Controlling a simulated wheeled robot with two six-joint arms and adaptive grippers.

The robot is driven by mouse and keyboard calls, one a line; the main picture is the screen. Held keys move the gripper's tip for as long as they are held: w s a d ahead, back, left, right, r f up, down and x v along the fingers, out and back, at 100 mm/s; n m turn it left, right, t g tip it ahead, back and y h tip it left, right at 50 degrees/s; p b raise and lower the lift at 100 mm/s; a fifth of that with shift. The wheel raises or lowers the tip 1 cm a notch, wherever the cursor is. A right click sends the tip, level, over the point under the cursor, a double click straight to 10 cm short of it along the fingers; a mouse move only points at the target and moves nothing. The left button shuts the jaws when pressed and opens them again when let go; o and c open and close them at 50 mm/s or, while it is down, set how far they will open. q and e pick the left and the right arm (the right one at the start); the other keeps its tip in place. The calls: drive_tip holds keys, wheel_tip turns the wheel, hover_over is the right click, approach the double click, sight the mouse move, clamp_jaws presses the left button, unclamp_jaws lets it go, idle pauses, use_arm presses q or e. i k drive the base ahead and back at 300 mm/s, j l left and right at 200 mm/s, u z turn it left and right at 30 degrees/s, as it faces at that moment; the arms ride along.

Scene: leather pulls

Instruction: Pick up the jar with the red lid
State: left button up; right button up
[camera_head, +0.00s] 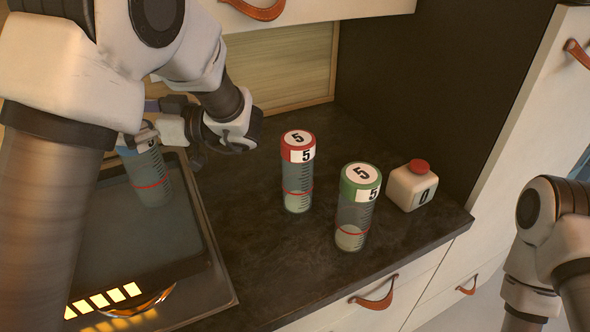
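The jar with the red lid (298,172) stands upright on the dark countertop, clear with a red ring line, pale contents at the bottom and a 5 on its lid. My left gripper (172,128) is to its left, at the top of a jar with a blue lid (150,178). The gripper and wrist partly hide that lid, and I cannot tell whether the fingers hold it. The red-lid jar is apart from the gripper. My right arm shows at the right edge; its gripper is out of view.
A jar with a green lid (357,208) stands close to the right of the red-lid jar. A white square bottle with a red cap (411,186) is farther right. A glass cooktop (140,235) with a glowing orange spot lies left. The countertop (262,235) is bare in front.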

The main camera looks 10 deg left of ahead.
sight(297, 146)
drive_tip(key=l+u, duration=0.4)
drive_tip(key=l, duration=0.35)
drive_tip(key=l+u, duration=0.4)
drive_tip(key=l, duration=0.35)
